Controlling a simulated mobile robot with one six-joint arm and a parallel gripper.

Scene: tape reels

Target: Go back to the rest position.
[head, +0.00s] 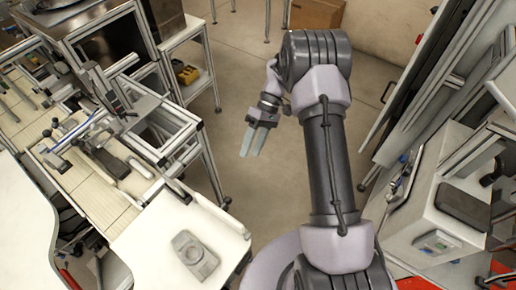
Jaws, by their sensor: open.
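My gripper (253,142) is near the middle of the head view. Its two pale fingers point down and slightly left, spread apart with nothing between them. It hangs over open floor, clear of the benches on either side. My arm reaches up from the bottom of the view and bends at a dark elbow, with the gripper on its left. No tape reel can be made out.
A white table (150,240) with a grey device (194,255) stands at lower left. A framed workbench (110,185) fills the left. A white machine cabinet (440,225) stands at right. A cardboard box (317,14) is at the back. Bare floor (235,75) lies between.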

